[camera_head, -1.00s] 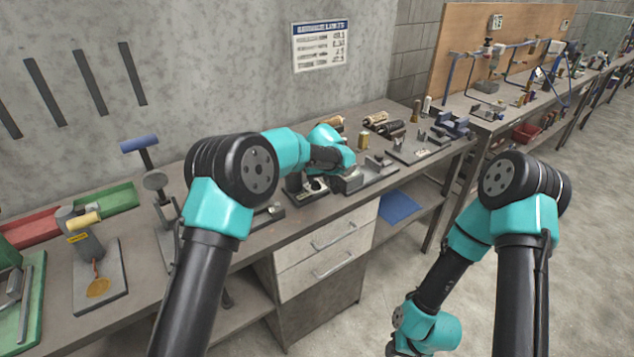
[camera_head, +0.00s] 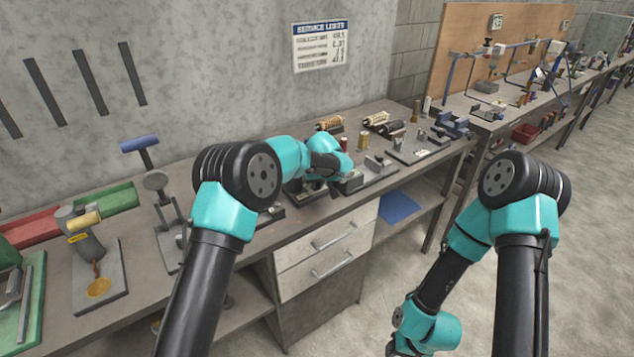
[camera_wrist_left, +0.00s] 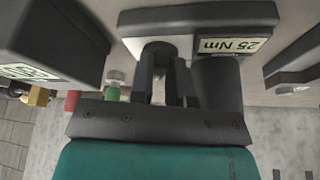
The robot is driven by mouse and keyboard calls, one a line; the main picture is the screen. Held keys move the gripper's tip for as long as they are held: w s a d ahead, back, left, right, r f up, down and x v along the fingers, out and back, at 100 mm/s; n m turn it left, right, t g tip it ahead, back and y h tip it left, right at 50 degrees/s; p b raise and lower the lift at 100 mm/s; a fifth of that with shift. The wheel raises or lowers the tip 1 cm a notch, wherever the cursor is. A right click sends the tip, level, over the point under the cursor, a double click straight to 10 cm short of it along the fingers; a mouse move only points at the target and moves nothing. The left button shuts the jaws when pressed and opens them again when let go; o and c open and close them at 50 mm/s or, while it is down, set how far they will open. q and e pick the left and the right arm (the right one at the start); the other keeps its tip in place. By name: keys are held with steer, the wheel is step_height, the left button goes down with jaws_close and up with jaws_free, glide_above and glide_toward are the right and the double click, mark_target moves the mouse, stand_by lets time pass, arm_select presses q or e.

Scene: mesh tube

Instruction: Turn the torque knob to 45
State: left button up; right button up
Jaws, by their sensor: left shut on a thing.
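The left wrist view shows a dark rounded part (camera_wrist_left: 158,50), seemingly the torque knob, on a pale plate of a dark fixture. A label reading "25 Nm" (camera_wrist_left: 232,46), upside down, sits right beside it. My left gripper (camera_wrist_left: 166,76) is shut on this dark part, its fingers partly covering it. I cannot read any pointer or scale on the knob. In the head view my left gripper (camera_head: 322,186) is low at the bench fixtures, mostly hidden by its own wrist. My right arm hangs at the lower right; its gripper is not visible.
A grey fixture (camera_head: 352,182) stands just right of the left gripper. Rollers (camera_head: 376,119) and small brass and red cylinders stand behind. A dark labelled block (camera_wrist_left: 50,45) is close by in the left wrist view. Drawers (camera_head: 328,238) are below the bench edge.

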arm_select(q)
steer(key=shift+m, duration=0.3)
jaws_close()
steer(key=shift+m+h, duration=0.3)
steer(key=shift+m, duration=0.1)
steer(key=o, duration=0.8)
jaws_free()
steer(key=shift+c, duration=0.2)
steer(key=a+v, duration=0.1)
steer(key=v, duration=1.6)
steer(key=shift+s+d, duration=0.3)
steer(key=shift+d, duration=0.2)
steer(key=shift+r, duration=0.15)
